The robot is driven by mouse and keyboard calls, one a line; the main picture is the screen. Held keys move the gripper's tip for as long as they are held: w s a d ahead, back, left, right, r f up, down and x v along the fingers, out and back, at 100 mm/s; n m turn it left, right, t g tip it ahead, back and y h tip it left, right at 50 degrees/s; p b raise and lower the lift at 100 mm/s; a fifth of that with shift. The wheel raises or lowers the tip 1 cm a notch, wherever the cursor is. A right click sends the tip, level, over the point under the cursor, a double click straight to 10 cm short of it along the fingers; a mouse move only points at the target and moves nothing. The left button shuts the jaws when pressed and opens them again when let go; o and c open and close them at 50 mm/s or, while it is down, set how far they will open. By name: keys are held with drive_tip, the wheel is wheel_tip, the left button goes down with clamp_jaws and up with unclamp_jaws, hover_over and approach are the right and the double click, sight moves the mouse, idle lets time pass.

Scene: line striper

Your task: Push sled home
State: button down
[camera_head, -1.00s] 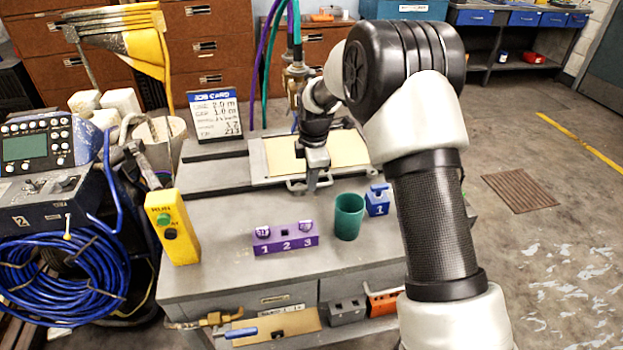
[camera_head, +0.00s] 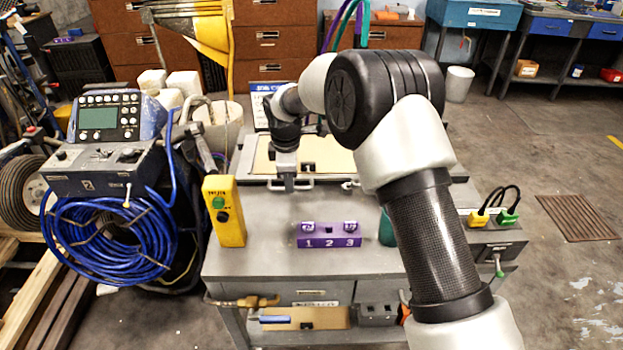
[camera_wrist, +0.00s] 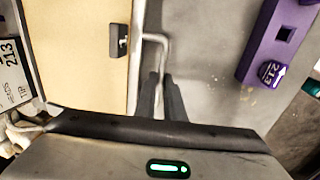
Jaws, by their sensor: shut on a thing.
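The sled is a flat tan board (camera_head: 338,158) in a metal frame on the back of the grey bench, at the left part of its track. In the wrist view its tan board (camera_wrist: 85,45) fills the left side, with a small dark latch piece on it. A bent metal handle (camera_head: 305,184) sticks out of the sled's front edge; it also shows in the wrist view (camera_wrist: 160,42). My gripper (camera_head: 289,186) points down at this handle and is shut on it. In the wrist view my fingers (camera_wrist: 166,95) are close together around the bar. My arm hides the sled's right part.
A purple block (camera_head: 328,241) numbered 1 2 3 stands in front of the handle. A yellow button box (camera_head: 224,211) stands at the bench's left. A green cup (camera_head: 386,228) is partly behind my arm. The job card (camera_head: 262,100) stands behind. The bench's middle is clear.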

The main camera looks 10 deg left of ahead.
drive_tip(key=shift+s+a, duration=0.25)
drive_tip(key=shift+a, duration=1.15)
drive_tip(key=c, duration=1.8)
unclamp_jaws()
drive_tip(key=shift+c, duration=0.2)
drive_tip(key=shift+r, duration=0.15)
drive_tip(key=s+r+p, duration=0.2)
drive_tip(key=s+r, duration=0.1)
drive_tip(key=r, duration=1.4)
drive_tip(key=shift+d, duration=0.4)
drive_tip(key=shift+s, duration=0.1)
